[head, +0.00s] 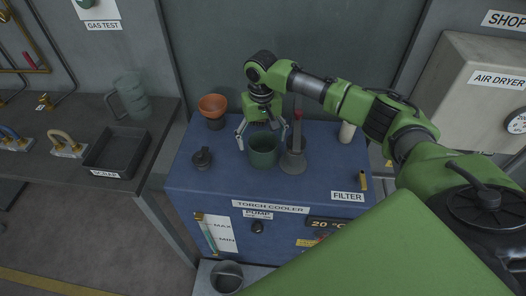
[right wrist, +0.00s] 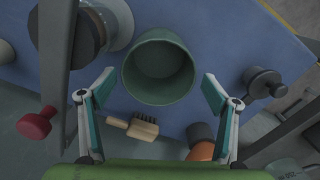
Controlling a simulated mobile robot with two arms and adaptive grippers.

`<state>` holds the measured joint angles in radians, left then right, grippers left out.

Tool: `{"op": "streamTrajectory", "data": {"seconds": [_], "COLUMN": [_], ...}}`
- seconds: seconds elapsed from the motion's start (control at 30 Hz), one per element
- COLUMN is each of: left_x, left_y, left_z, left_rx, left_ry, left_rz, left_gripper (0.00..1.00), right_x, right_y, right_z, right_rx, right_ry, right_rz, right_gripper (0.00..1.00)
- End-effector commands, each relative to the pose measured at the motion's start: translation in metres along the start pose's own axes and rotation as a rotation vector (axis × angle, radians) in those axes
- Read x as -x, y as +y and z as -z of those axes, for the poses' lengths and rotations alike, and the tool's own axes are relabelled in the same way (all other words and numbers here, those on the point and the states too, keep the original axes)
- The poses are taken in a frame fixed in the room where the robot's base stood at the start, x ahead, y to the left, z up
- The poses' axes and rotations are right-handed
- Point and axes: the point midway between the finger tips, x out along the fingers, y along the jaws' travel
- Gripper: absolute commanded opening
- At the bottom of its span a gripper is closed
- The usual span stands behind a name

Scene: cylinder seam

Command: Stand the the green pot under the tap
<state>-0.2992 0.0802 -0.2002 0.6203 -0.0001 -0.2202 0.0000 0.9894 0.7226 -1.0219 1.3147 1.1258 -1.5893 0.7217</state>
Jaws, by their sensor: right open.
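The green pot (head: 262,152) stands upright on the blue torch cooler, open side up; it looks empty in the right wrist view (right wrist: 158,72). What looks like the tap, a grey post with a red knob (head: 298,115) and a round base, stands just right of the pot; the knob (right wrist: 36,124) also shows at the left of the wrist view. My right gripper (head: 262,134) is open above the pot. In the wrist view its fingers (right wrist: 158,88) lie either side of the pot's near part, with gaps. My left gripper is not in view.
A brush (right wrist: 138,128) lies near the right gripper. A bench with a dark tray (head: 112,170) is at left. The cooler's front-left top is clear.

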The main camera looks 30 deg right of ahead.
Motion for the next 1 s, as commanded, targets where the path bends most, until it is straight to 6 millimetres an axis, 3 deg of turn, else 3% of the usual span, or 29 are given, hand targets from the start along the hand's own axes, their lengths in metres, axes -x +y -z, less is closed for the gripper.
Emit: {"op": "streamTrajectory", "data": {"seconds": [0.2, 0.47, 0.63, 1.0], "left_x": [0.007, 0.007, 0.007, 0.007], "left_y": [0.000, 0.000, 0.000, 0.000], "left_z": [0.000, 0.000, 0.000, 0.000], "left_rx": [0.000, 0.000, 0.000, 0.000], "left_ry": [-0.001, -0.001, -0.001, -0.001], "left_rz": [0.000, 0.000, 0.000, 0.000], "left_gripper": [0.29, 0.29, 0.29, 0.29], "right_x": [-0.026, -0.030, -0.029, -0.028], "right_y": [0.002, 0.002, 0.002, 0.002], "right_z": [0.000, 0.000, 0.000, 0.001], "right_rx": [0.000, 0.001, 0.001, 0.000], "right_ry": [-0.001, 0.001, 0.001, 0.002], "right_rz": [-0.001, 0.000, 0.000, 0.001], "right_gripper": [0.81, 0.81, 0.39, 0.35]}}
